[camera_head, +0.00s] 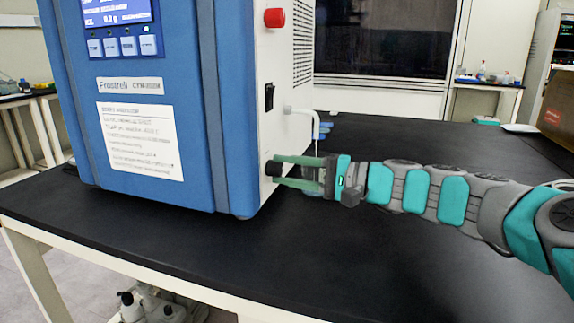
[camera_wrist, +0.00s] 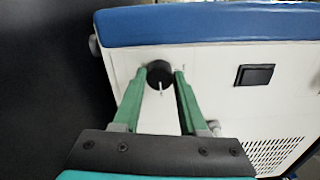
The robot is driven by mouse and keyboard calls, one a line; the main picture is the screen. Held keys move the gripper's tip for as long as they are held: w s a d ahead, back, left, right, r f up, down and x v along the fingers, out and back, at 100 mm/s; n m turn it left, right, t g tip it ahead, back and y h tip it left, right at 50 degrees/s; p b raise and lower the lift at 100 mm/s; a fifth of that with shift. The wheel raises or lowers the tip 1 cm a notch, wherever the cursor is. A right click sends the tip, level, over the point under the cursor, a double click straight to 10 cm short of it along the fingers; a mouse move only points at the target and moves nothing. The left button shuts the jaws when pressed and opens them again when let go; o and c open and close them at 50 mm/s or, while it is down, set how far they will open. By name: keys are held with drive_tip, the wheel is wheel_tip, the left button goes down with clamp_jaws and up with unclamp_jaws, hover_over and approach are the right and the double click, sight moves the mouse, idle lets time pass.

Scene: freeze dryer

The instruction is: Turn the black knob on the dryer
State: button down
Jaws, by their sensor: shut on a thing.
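The dryer (camera_head: 150,90) is a blue-fronted box with a white side panel, standing on a black bench. The black knob (camera_head: 272,168) is low on that white side, near the front edge. In the wrist view the knob (camera_wrist: 159,74) is round with a white mark and sits between my fingertips. My gripper (camera_head: 275,170) reaches in from the right with its green fingers on either side of the knob, closed on it. In the wrist view my gripper (camera_wrist: 160,78) shows the same hold. The far side of the knob is hidden.
A black rocker switch (camera_head: 269,97) and a red button (camera_head: 274,18) are above the knob on the same side panel. A white bent tube (camera_head: 303,112) and blue fittings stand just behind my gripper. The black bench top (camera_head: 400,270) is clear in front and right.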

idle(0.4)
drive_tip(key=shift+c, duration=2.2)
unclamp_jaws()
drive_tip(key=shift+d, duration=0.1)
drive_tip(key=b+v, duration=0.1)
drive_tip(key=v, duration=0.6)
drive_tip(key=shift+d, duration=0.3)
drive_tip(key=shift+s, duration=0.15)
